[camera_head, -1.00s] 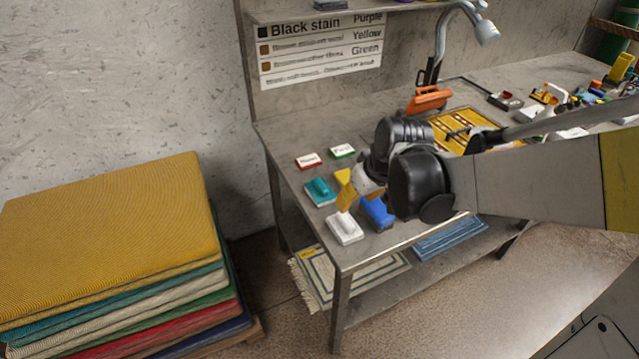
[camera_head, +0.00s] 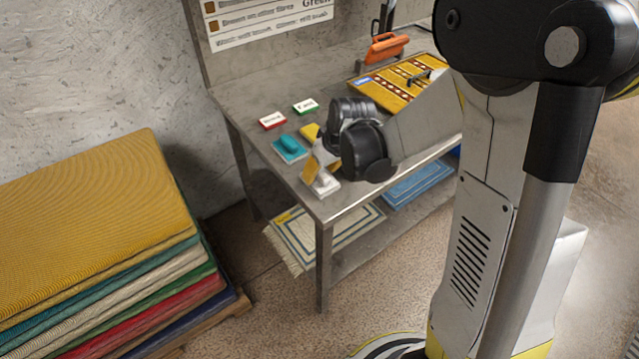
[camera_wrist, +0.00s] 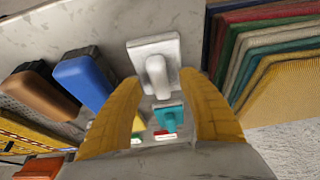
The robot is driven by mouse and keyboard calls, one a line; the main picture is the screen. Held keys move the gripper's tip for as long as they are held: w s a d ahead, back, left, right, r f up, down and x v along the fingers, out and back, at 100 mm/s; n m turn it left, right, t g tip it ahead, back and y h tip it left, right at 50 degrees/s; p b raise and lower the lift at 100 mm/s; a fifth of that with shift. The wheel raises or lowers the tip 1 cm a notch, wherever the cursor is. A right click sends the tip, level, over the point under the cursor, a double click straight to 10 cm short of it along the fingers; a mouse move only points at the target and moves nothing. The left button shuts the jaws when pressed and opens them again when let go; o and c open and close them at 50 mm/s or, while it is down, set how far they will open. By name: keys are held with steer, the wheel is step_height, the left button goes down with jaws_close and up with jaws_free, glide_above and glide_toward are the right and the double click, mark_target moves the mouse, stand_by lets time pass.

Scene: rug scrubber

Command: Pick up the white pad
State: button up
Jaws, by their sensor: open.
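The white pad (camera_head: 322,181) sits at the near corner of the metal workbench, partly hidden by my gripper in the head view. In the wrist view the white pad (camera_wrist: 153,62) shows its flat base and upright handle. My gripper (camera_head: 318,168) is at the pad, with yellow fingers. In the wrist view my gripper (camera_wrist: 163,75) is open, one finger on each side of the pad's handle; I cannot tell whether they touch it.
A teal pad (camera_head: 290,148) is behind on the bench (camera_head: 262,97). Blue (camera_wrist: 83,80) and brown (camera_wrist: 40,92) pads stand left in the wrist view. Red (camera_head: 272,120) and green (camera_head: 306,106) labelled boxes lie farther back. Stacked rugs (camera_head: 90,215) stand left of the bench.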

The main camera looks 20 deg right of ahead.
mark_target(322, 171)
steer(key=shift+w+f, duration=0.2)
steer(key=shift+f, duration=0.35)
steer(key=shift+r, duration=0.1)
jaws_close()
steer(key=shift+r, duration=0.15)
steer(key=shift+r+p, duration=0.3)
steer(key=r, duration=0.1)
steer(key=r+p, duration=0.2)
steer(key=r, duration=0.1)
steer(key=shift+d, duration=0.25)
steer(key=w+d+r+p, duration=0.1)
steer(key=d+r+p, duration=0.2)
steer(key=d+r, duration=0.3)
steer(key=d, duration=0.5)
steer(key=shift+w, duration=0.3)
